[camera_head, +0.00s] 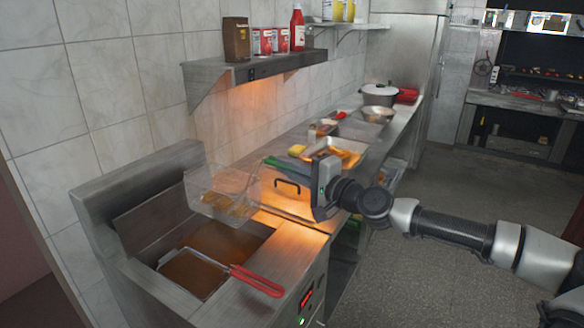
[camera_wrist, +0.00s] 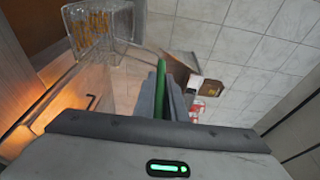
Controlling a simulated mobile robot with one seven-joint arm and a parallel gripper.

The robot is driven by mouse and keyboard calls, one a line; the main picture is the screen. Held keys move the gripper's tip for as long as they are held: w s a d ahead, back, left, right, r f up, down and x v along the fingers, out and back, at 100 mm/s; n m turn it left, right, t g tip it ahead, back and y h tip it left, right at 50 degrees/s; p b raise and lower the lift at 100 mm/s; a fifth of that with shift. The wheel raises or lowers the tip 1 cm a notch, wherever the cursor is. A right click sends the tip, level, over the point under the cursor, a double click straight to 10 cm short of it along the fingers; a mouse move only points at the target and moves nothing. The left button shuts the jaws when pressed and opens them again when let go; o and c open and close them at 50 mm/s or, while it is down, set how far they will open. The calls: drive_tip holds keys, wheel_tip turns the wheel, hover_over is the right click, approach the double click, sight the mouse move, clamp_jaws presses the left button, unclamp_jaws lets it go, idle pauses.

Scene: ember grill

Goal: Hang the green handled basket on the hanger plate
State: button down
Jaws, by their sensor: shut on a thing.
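The green handled basket (camera_head: 222,192) is a wire basket with golden fries inside. It hangs in the air over the back right part of the fryer. Its green handle (camera_head: 271,161) runs into my gripper (camera_head: 290,165). In the wrist view the green handle (camera_wrist: 161,92) lies between the fingers of my gripper (camera_wrist: 165,88), which is shut on it, and the basket (camera_wrist: 100,32) shows at upper left. The upright metal back of the fryer (camera_head: 135,178), which seems to hold the hanger plate, stands left of the basket. I cannot tell whether they touch.
A second basket (camera_head: 192,274) with a red handle (camera_head: 258,281) sits in the front oil vat. A wall shelf (camera_head: 250,70) with boxes and a red bottle is above. The counter behind holds trays, a pot (camera_head: 379,94) and a pan. Open floor (camera_head: 420,280) lies at right.

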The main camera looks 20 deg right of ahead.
sight(271, 161)
drive_tip(key=shift+w+a+r, duration=0.1)
drive_tip(key=shift+w+a, duration=1.15)
drive_tip(key=shift+a, duration=0.05)
drive_tip(key=shift+w+f+b, duration=0.1)
drive_tip(key=shift+f+b, duration=1.05)
drive_tip(key=shift+f, duration=0.5)
drive_tip(key=shift+f+b, duration=0.5)
drive_tip(key=shift+f, duration=0.1)
drive_tip(key=c, duration=1.7)
unclamp_jaws()
drive_tip(key=v, duration=1.7)
drive_tip(key=shift+s, duration=0.25)
